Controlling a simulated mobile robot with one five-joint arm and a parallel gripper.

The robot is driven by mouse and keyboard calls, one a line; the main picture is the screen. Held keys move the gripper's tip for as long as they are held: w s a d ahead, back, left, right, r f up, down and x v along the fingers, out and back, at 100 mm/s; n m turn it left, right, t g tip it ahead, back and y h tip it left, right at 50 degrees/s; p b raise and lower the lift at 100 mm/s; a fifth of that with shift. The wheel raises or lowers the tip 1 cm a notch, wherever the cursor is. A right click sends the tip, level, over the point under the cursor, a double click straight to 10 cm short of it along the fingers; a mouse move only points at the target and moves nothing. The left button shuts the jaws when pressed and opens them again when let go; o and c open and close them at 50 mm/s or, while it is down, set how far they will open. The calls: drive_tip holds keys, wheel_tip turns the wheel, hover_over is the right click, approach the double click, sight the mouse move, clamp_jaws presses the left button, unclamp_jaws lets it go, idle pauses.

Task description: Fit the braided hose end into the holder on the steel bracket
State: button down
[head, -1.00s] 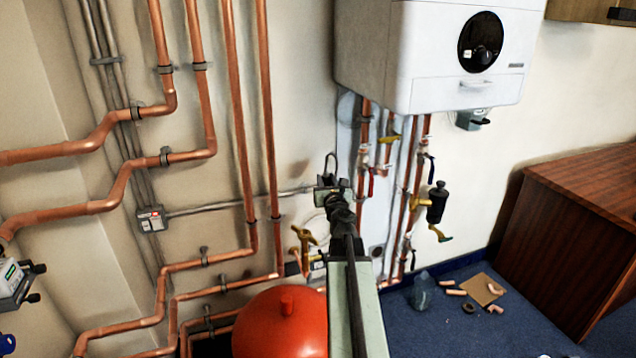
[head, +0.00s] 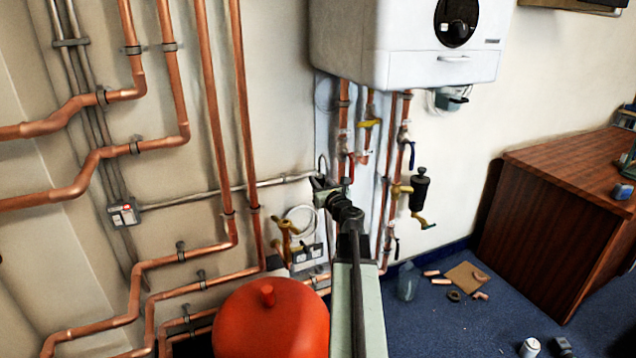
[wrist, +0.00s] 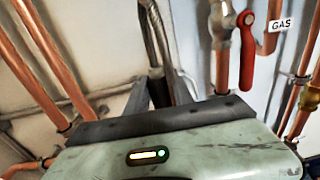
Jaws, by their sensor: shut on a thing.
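My gripper (head: 325,190) is in front of the wall pipes below the boiler, seen from behind along my arm. In the wrist view its dark fingers (wrist: 160,92) are closed on the braided hose (wrist: 152,35), a grey hose that rises out of the grip to the top edge. The hose end is hidden in or behind the fingers. I cannot make out the steel bracket or its holder with certainty; a small grey-green fitting with a dark part (head: 452,99) hangs under the boiler.
The white boiler (head: 400,50) overhangs copper pipes and valves. A red valve lever (wrist: 247,60) is close to the right of the gripper. A red tank (head: 270,325) stands below left. A wooden cabinet (head: 560,200) is at right. Small items lie on the blue floor (head: 450,325).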

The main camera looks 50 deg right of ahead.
wheel_tip(320, 180, down, 29)
drive_tip(key=b, duration=2.8)
drive_tip(key=shift+r, duration=0.15)
drive_tip(key=shift+s, duration=0.15)
drive_tip(key=c, duration=1)
unclamp_jaws()
drive_tip(key=shift+c, duration=0.2)
drive_tip(key=v, duration=0.8)
